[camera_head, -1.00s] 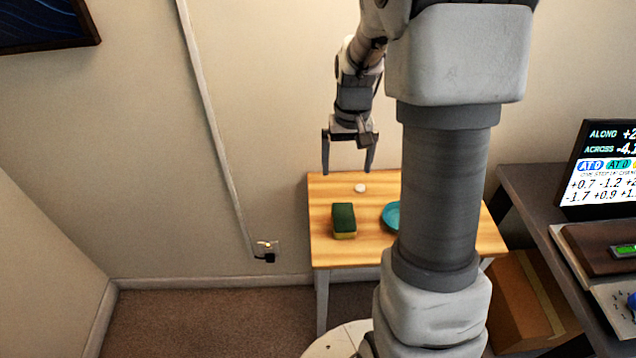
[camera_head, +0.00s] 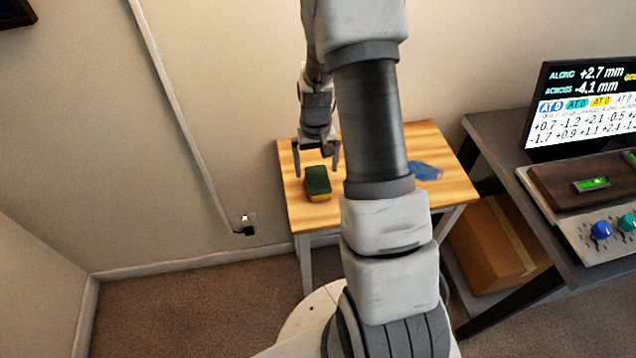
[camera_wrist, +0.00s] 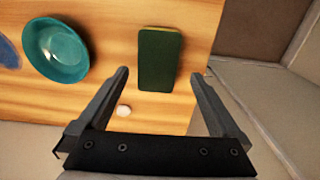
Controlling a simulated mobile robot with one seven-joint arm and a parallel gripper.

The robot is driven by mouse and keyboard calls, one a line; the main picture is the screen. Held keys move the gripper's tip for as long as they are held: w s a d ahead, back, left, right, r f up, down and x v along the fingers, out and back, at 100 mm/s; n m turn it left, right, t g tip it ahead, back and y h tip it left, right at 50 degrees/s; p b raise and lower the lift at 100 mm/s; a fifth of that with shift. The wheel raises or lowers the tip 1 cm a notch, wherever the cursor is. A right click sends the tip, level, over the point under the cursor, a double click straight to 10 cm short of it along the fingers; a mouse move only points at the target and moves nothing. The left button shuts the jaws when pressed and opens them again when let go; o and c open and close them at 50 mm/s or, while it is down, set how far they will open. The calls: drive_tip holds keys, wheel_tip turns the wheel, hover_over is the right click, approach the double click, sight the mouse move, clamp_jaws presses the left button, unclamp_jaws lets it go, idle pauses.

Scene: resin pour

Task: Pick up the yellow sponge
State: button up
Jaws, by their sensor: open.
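The sponge (camera_head: 318,184) lies on the small wooden table, with a dark green top and a yellow lower layer. It also shows in the wrist view as a dark green rectangle (camera_wrist: 159,60), its yellow part mostly hidden from above. My gripper (camera_head: 317,172) is open and empty, above the table just behind the sponge in the head view. In the wrist view my gripper (camera_wrist: 160,73) has its fingers spread wider than the sponge, which lies ahead between and beyond the fingertips. I see no contact.
A teal bowl (camera_wrist: 54,50) and a blue item (camera_head: 426,171) are on the wooden table (camera_head: 436,143). A dark desk (camera_head: 490,130) with a screen (camera_head: 580,110) stands right, a cardboard box (camera_head: 490,250) below.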

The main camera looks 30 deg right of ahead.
sight(318, 178)
wheel_tip(318, 178, down, 5)
drive_tip(key=shift+s+d+f, duration=0.1)
drive_tip(key=shift+s+d, duration=0.05)
drive_tip(key=c, duration=1.3)
drive_tip(key=shift+r, duration=0.6)
drive_tip(key=r, duration=0.3)
drive_tip(key=shift+s+d+r, duration=0.15)
drive_tip(key=shift+d+r, duration=0.15)
drive_tip(key=shift+d, duration=0.1)
drive_tip(key=s+d+r, duration=0.1)
drive_tip(key=d+r, duration=0.1)
drive_tip(key=d, duration=0.1)
drive_tip(key=s+d+r, duration=0.1)
drive_tip(key=d+r, duration=0.1)
drive_tip(key=d, duration=0.1)
drive_tip(key=s+d+r, duration=0.2)
drive_tip(key=d, duration=0.2)
drive_tip(key=shift+d+r, duration=0.1)
drive_tip(key=shift+r, duration=0.05)
